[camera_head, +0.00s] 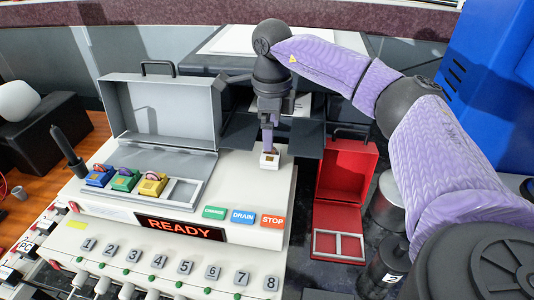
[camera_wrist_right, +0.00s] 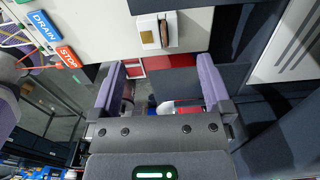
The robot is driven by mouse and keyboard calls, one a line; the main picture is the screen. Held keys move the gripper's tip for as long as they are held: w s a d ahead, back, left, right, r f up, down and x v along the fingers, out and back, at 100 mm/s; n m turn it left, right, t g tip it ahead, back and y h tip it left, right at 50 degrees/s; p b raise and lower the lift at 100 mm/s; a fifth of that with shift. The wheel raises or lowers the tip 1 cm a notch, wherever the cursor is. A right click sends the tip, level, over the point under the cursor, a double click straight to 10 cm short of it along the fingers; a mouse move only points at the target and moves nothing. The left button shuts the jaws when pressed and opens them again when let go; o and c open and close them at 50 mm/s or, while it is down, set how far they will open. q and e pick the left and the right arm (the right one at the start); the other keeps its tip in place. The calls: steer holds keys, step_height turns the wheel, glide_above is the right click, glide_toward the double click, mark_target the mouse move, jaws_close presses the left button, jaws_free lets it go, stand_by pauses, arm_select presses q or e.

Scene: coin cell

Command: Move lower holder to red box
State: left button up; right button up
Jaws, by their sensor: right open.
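A small white holder (camera_head: 269,161) with a gold patch sits on the cream machine's top, right of the grey case. In the right wrist view, the white holder (camera_wrist_right: 148,32) has a brown upright piece at its side. My right gripper (camera_head: 269,144) is close above or behind this holder; the exact gap is unclear. In the wrist view my right gripper (camera_wrist_right: 162,68) is open, with nothing between its fingers. The red box (camera_head: 343,184) stands open to the right of the machine, with a divided tray (camera_head: 338,246) at its front. My left gripper is not in view.
The open grey case (camera_head: 160,115) stands on the machine's left. Blue (camera_head: 98,178), green (camera_head: 125,180) and yellow (camera_head: 152,185) holders sit in its front tray, beside an empty slot. Dark cylinders (camera_head: 381,272) stand right of the red box. A READY display (camera_head: 180,228) faces front.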

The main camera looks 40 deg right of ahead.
mark_target(271, 155)
step_height(271, 155, down, 6)
steer(key=shift+b, duration=0.9)
steer(key=shift+f, duration=0.2)
steer(key=shift+r, duration=0.1)
steer(key=shift+c, duration=0.9)
jaws_close()
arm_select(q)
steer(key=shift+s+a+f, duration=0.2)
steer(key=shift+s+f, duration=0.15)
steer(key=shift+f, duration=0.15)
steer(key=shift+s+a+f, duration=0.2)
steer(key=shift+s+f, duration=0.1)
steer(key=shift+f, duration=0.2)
